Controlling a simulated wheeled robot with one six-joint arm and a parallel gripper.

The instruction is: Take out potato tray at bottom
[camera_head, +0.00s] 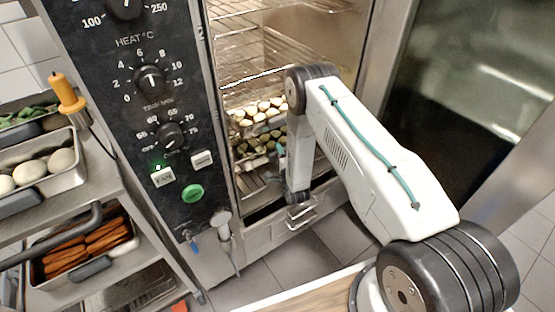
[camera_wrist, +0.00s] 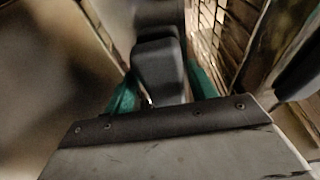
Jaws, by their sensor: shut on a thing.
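Two trays of cut potatoes sit one above the other in the open oven in the head view. The bottom potato tray (camera_head: 250,160) holds darker, greenish-brown pieces; the upper tray holds pale potatoes (camera_head: 262,110). My arm hangs in front of their right side and hides part of them. In the wrist view my gripper (camera_wrist: 163,85) has its teal fingers on either side of a dark block-shaped handle (camera_wrist: 158,55) and is shut on it. The head view does not clearly show the fingertips or which tray the handle belongs to.
Empty wire racks (camera_head: 265,50) fill the oven above the trays. The control panel (camera_head: 150,130) borders the opening on the left, the open glass door (camera_head: 470,90) on the right. A trolley with trays of eggs (camera_head: 35,170) and carrots (camera_head: 85,245) stands at left.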

